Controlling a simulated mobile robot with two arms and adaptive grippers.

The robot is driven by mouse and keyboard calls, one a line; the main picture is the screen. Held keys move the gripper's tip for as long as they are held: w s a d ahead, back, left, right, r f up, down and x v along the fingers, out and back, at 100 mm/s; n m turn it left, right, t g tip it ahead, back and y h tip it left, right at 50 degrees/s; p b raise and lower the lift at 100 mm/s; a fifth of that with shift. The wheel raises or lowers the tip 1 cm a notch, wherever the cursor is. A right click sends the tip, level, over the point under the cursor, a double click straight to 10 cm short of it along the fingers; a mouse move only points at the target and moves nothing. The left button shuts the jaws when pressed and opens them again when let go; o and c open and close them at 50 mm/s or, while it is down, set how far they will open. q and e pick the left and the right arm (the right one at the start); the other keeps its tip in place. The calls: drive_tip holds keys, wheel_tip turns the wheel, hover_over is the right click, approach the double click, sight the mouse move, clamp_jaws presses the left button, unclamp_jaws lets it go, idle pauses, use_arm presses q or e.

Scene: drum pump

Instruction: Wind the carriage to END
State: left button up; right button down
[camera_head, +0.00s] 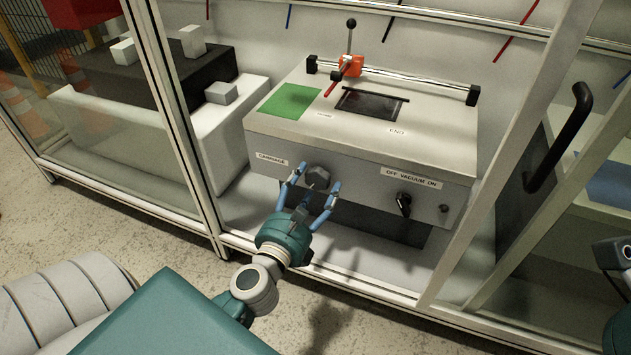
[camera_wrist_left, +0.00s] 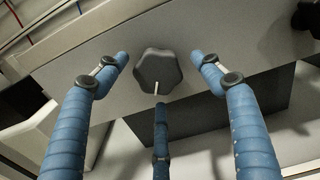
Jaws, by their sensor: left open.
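The carriage (camera_head: 350,66) is an orange block with an upright black-knobbed lever and a red pointer. It sits on the rail left of its middle, above and left of the END label (camera_head: 397,132). The dark lobed knob (camera_head: 318,176) is on the front panel beside the CARRIAGE label (camera_head: 272,160). My left gripper (camera_head: 308,190) is open in front of this knob, its blue fingers spread around it. In the left wrist view the knob (camera_wrist_left: 158,72) shows between the fingers, apart from them, with a white mark at its lower edge. My right gripper is not clearly visible.
A vacuum switch (camera_head: 404,203) is on the same panel, to the right. A green pad (camera_head: 289,101) and a dark window (camera_head: 371,104) lie on the box top. Cabinet frame posts stand at left and right. A black door handle (camera_head: 560,138) is at right.

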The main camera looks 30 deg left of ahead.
use_arm(q)
drive_tip(key=shift+w+a, duration=0.15)
drive_tip(key=shift+w, duration=0.5)
drive_tip(key=c, duration=1.1)
